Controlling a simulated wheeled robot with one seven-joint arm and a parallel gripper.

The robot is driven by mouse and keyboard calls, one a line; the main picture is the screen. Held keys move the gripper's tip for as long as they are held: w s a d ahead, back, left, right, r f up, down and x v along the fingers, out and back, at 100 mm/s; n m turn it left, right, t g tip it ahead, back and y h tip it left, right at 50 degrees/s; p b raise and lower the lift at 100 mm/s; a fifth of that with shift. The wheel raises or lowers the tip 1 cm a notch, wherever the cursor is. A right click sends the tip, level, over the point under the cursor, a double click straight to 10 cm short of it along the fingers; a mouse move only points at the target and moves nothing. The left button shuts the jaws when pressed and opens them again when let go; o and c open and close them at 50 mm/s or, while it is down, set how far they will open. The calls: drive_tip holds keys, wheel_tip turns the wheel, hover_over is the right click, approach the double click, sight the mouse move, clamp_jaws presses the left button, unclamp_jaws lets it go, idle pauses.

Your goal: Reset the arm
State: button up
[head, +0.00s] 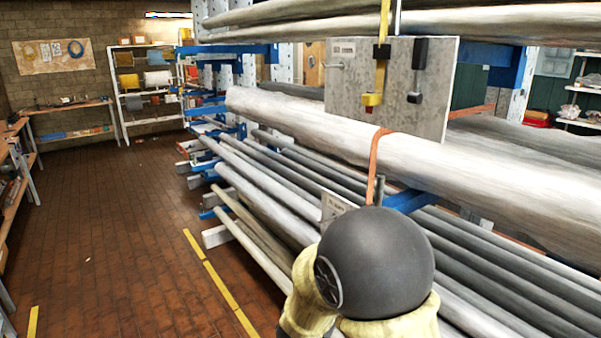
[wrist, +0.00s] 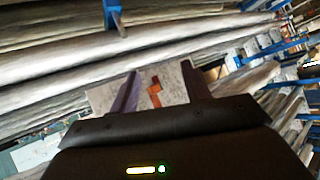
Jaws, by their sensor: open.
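My gripper (wrist: 158,72) shows in the wrist view with its two dark fingers apart. The space between the fingertips looks empty. Beyond the fingers is a pale speckled plate (wrist: 172,84) with an orange-red piece (wrist: 154,92) in front of it; I cannot tell how far away they are. In the head view a dark round joint with yellowish covers, part of my arm, stands at the lower middle in front of the rack. My gripper itself does not show in the head view.
A rack of long grey masts (head: 290,125) on blue arms fills the right side, close to my arm. A grey panel (head: 345,95) with hanging yellow and black fittings and an orange strap (head: 374,160) are there. The brick floor (head: 110,220) at left is clear; shelves (head: 145,80) stand behind.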

drive_tip(key=s+d+n+g+y, duration=0.1)
drive_tip(key=s+d+n+g, duration=0.2)
drive_tip(key=s+d, duration=0.3)
drive_tip(key=s+d+n+g+y, duration=0.1)
drive_tip(key=s+d+g, duration=0.4)
drive_tip(key=s, duration=0.8)
drive_tip(key=shift+d+n+y, duration=0.3)
drive_tip(key=shift+d+n, duration=0.05)
drive_tip(key=shift+n, duration=0.55)
drive_tip(key=shift+a, duration=0.1)
drive_tip(key=shift+c, duration=1.2)
